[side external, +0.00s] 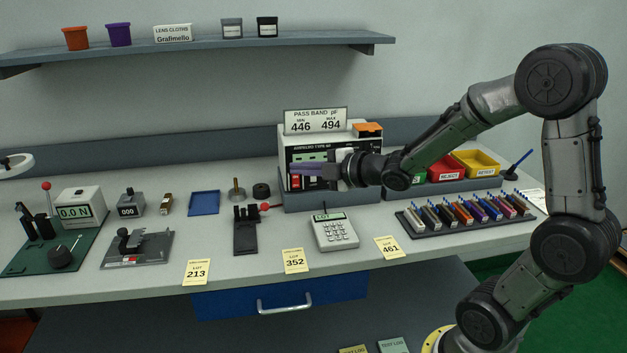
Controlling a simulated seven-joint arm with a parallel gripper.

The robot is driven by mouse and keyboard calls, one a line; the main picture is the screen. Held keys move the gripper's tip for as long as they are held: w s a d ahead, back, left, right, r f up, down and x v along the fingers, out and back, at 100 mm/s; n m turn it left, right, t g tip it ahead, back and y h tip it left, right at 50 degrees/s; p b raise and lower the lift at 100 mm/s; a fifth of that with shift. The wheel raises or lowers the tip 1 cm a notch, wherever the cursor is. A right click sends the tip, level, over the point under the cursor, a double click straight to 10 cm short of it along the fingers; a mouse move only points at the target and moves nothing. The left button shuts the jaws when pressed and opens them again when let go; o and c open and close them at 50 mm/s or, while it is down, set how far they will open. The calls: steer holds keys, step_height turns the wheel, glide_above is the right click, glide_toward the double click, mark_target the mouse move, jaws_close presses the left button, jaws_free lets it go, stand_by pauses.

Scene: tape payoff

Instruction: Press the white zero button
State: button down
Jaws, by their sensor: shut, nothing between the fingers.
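The meter (360,136) is a boxy instrument with a dark front panel, standing on a grey plinth at the back middle of the bench. My gripper (295,169) is shut and empty, in front of the meter's dark panel. It reaches in from the right and its fingers point left. I cannot tell whether the fingertips touch the panel. My gripper and wrist cover much of the panel, including part of its greenish display (309,157). I cannot make out the white zero button; it may be hidden behind my gripper or too small to see.
A pass band sign (315,121) stands on the meter. Red (444,172) and yellow (475,163) bins stand to the right, behind a rack of coloured parts (465,213). A calculator (334,231) and a black fixture (246,232) lie in front. A force gauge (82,208) stands far left.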

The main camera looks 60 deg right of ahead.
mark_target(313, 179)
steer(key=d+f, duration=0.2)
steer(key=f, duration=0.2)
steer(key=s+d+f+m+g, duration=0.1)
steer(key=d+f, duration=0.2)
steer(key=f, duration=0.1)
steer(key=s+d+f+g+h, duration=0.1)
steer(key=d+f, duration=0.1)
steer(key=f, duration=0.2)
steer(key=shift+d+f+m, duration=0.1)
steer(key=shift+d+m, duration=0.15)
steer(key=shift+m, duration=0.15)
steer(key=shift+s+d, duration=0.1)
steer(key=shift+d, duration=0.05)
steer(key=shift+w+d, duration=3.15)
steer(key=shift+w+d, duration=0.25)
steer(key=shift+w, duration=0.05)
